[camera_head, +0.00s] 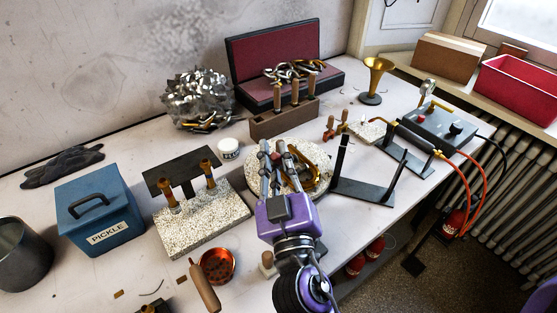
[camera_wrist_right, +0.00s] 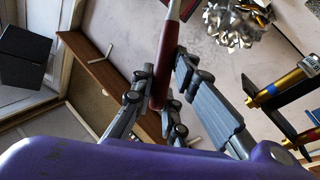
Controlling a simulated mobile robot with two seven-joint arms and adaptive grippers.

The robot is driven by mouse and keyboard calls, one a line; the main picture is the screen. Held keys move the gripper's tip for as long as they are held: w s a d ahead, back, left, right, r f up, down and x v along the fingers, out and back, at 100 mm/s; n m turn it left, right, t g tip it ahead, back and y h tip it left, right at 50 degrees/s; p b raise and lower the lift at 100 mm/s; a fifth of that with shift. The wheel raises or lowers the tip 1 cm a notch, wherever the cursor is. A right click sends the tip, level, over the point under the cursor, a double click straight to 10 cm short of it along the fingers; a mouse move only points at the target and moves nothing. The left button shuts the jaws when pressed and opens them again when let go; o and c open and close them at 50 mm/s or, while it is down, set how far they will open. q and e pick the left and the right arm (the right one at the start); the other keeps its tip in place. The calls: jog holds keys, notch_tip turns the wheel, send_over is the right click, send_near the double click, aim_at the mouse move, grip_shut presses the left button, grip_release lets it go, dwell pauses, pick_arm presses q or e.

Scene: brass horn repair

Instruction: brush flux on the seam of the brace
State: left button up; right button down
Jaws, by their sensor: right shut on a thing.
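My right gripper (camera_head: 278,160) is over the round speckled board (camera_head: 322,158) in the head view. In the right wrist view the right gripper (camera_wrist_right: 164,98) is shut on a slim tool, likely the flux brush (camera_wrist_right: 167,55), with a dark red handle and a silvery part beyond. Its tip is outside that view. A curved brass piece (camera_head: 312,179) lies on the round board, partly hidden by the gripper. I cannot make out the brace or its seam. A small white jar (camera_head: 228,148) stands left of the board. The left gripper is not in view.
A pale speckled block (camera_head: 205,222) with two upright brass-coloured pieces is at left, beside the blue PICKLE box (camera_head: 100,215). A black stand (camera_head: 365,190) is close on the right. A wooden tool rack (camera_head: 284,122) is behind. An orange-red dish (camera_head: 217,266) is at front.

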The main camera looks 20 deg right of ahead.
notch_tip(320, 180, up, 2)
jog(key=shift+r+p, duration=0.25)
jog(key=shift+p, duration=0.35)
notch_tip(320, 180, up, 3)
jog(key=p, duration=0.2)
jog(key=shift+r+p, duration=0.2)
jog(key=shift+p, duration=0.15)
jog(key=shift+r+p, duration=0.45)
jog(key=shift+r, duration=0.15)
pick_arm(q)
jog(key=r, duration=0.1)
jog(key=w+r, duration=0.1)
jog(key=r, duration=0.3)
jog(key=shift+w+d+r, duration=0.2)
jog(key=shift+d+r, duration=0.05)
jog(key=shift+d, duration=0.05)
pick_arm(e)
jog(key=shift+f, duration=0.1)
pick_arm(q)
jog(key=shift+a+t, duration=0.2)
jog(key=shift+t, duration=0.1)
